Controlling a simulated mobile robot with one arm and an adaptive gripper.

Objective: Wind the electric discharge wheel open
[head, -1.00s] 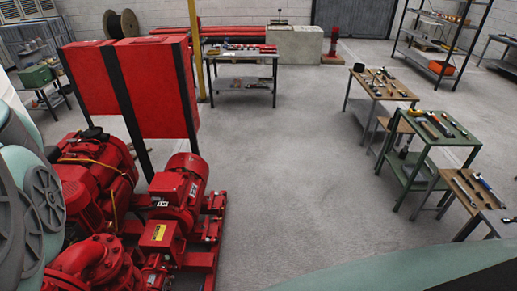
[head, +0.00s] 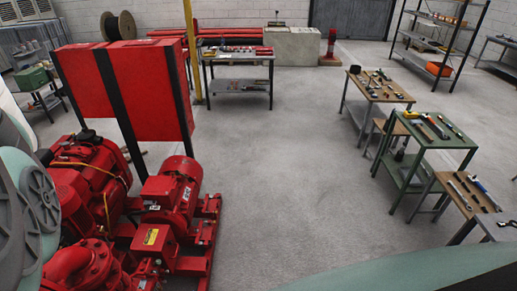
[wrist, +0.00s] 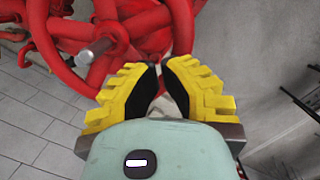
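In the wrist view my gripper (wrist: 160,64) has yellow ribbed fingers with black pads. Their tips lie close together, with a narrow pale gap between them. Whether anything is held there I cannot tell. I cannot tell for sure that this is the electric discharge wheel. In the head view the red pumpset (head: 172,190) stands at lower left; no wheel is clearly visible and my gripper is out of view.
Two red cabinets (head: 135,92) on black posts stand behind the pumpset. A yellow post (head: 190,45) rises beyond them. Tool tables (head: 378,88) and a green table (head: 432,130) line the right side. The grey floor (head: 290,160) between is clear.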

